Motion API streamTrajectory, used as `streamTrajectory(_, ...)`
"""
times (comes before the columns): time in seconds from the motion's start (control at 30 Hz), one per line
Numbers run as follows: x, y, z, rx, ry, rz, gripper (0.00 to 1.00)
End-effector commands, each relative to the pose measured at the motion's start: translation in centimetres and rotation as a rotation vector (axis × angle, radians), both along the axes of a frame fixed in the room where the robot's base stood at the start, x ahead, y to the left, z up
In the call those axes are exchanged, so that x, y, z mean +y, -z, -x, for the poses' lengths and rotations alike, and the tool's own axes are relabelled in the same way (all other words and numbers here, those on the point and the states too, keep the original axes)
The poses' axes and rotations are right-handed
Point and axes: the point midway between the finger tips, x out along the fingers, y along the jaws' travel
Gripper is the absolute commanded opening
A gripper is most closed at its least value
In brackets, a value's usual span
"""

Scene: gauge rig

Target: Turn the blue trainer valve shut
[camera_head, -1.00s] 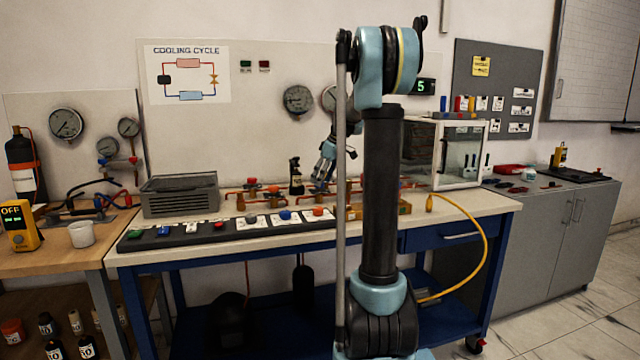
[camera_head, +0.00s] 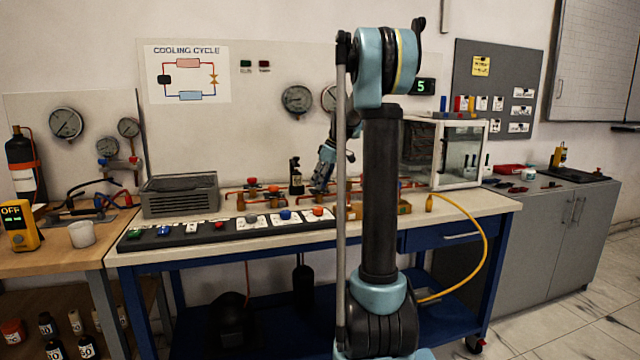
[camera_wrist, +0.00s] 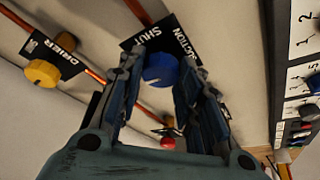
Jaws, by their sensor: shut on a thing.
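The blue valve knob (camera_wrist: 161,68) sits between my gripper's fingers in the wrist view, in front of a black label plate (camera_wrist: 185,42) with the words SHUT and SUCTION. My gripper (camera_wrist: 158,82) is shut on this knob, with one finger on each side of it. In the head view my gripper (camera_head: 321,180) points down at the pipework at the back of the bench. The knob cannot be made out there.
A yellow knob (camera_wrist: 42,73) by a DRIER label is left of my gripper in the wrist view. A red knob (camera_wrist: 167,143) lies below the blue one. In the head view a row of cards and buttons (camera_head: 220,229) runs along the bench (camera_head: 180,255) front.

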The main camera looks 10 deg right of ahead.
Motion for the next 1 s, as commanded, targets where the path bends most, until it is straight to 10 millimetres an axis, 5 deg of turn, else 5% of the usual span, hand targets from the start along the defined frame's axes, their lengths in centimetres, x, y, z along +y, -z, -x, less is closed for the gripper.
streamTrajectory(0.37, 0.0, -0.05, 0.02, -0.004, 0.189, 0.002, 0.09)
streamTrajectory(1.0, 0.37, -0.09, 0.06, -0.006, 0.788, 0.003, 0.09)
